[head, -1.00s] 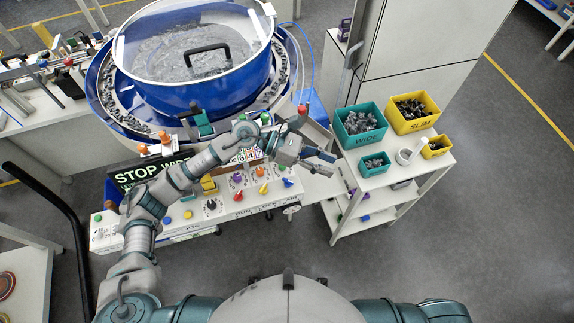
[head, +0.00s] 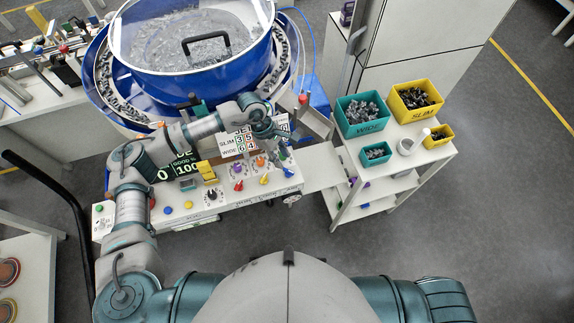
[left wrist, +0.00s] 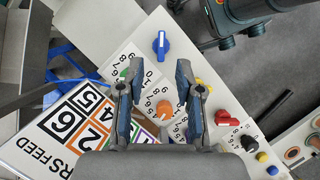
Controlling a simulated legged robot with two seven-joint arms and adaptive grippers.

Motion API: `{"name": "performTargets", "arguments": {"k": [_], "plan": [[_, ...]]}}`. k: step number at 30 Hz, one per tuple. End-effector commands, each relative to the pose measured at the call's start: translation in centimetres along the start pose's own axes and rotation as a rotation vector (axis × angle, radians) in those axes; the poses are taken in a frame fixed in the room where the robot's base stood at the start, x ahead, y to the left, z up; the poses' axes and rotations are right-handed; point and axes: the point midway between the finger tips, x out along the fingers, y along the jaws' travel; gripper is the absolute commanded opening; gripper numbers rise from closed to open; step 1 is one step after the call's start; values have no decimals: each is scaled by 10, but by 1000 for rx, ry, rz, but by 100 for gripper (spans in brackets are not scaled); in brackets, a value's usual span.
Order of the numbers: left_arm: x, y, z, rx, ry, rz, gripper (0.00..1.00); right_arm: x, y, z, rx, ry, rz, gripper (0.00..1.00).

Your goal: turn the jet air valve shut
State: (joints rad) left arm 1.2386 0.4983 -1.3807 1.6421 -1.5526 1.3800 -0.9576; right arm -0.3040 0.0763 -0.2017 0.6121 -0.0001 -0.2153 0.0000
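The control panel (head: 230,196) carries several coloured knobs; no readable label tells which one is the jet air valve. A blue knob (head: 288,172) sits at the panel's right end and shows in the left wrist view (left wrist: 161,43). An orange knob (left wrist: 164,109) appears between my finger pads in the left wrist view, beyond the tips. A red-topped fitting (head: 303,99) stands beside the blue bowl. My left gripper (head: 284,131) is open and empty above the panel's right part; its spread fingers show in the left wrist view (left wrist: 158,88). My right gripper is out of view.
The big blue bowl (head: 195,82) with a clear lid stands behind the panel. A number board (head: 238,142) stands close beneath my left arm. A shelf cart (head: 412,175) with teal and yellow bins stands to the right. Open floor lies at the lower right.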

Motion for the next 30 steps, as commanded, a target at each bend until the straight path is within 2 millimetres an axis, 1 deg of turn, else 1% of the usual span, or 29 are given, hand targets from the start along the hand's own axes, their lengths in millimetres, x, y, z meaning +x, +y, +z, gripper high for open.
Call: {"name": "performTargets", "arguments": {"k": [1,3,6,9,13,20,21,23,24,25,30], "plan": [[11,0,1,0,-1,-3,35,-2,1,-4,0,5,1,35],[25,-1,1,0,-2,-3,35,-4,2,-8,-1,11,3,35],[40,0,1,0,-2,-1,35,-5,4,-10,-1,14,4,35],[51,0,1,1,-1,-1,35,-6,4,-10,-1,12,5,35],[57,0,1,1,-1,1,35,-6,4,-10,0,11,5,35],[58,0,0,1,-1,1,35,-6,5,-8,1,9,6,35],[58,0,1,1,-1,1,33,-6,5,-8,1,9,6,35],[58,0,1,1,-1,1,18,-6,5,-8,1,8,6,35],[58,0,1,1,-1,1,8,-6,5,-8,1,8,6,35],[58,0,1,1,-1,1,0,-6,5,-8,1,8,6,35],[58,1,1,1,-1,2,0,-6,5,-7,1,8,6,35]]}}
